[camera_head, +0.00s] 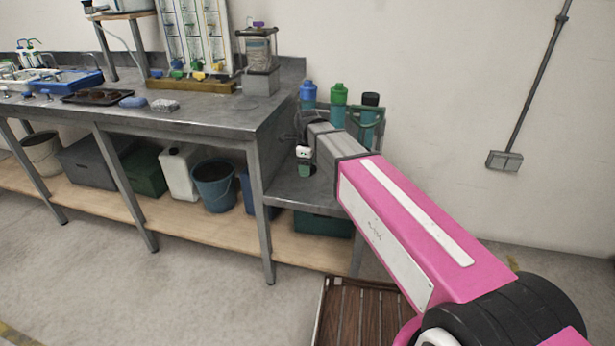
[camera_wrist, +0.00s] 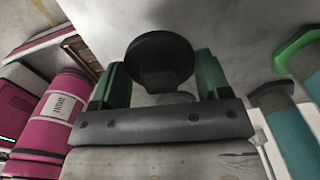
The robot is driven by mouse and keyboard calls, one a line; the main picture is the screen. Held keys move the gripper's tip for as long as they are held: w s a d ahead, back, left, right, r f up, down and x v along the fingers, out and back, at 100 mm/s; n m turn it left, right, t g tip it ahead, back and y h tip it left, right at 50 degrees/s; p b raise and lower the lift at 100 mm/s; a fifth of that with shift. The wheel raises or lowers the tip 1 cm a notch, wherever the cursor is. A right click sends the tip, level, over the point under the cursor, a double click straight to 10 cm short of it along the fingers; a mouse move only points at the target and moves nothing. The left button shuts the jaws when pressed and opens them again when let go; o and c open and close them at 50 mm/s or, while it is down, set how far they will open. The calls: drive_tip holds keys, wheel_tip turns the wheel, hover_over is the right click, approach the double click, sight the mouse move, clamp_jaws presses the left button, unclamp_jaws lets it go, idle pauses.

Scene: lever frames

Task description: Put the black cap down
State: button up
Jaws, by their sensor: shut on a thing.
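In the wrist view, the black cap (camera_wrist: 160,58) is a round dark disc with a narrower part below it. It sits between the two green fingers of my gripper (camera_wrist: 163,82), which is shut on it. In the head view, my gripper (camera_head: 304,169) is over the lower grey side shelf (camera_head: 290,190), just right of the main bench. I cannot make out the held cap there. Whether the cap touches the shelf is hidden.
A green-railed holder (camera_head: 367,120) stands behind my arm with a blue-topped bottle (camera_head: 308,93), a green-topped bottle (camera_head: 339,95) and a black-topped bottle (camera_head: 371,99). The main bench (camera_head: 215,118) is left, with a blue bucket (camera_head: 214,185) beneath.

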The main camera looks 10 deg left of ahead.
sight(307, 184)
drive_tip(key=shift+f, duration=2.35)
drive_tip(key=shift+f, duration=0.1)
drive_tip(key=o, duration=0.9)
wheel_tip(307, 184, up, 11)
drive_tip(key=shift+r, duration=0.65)
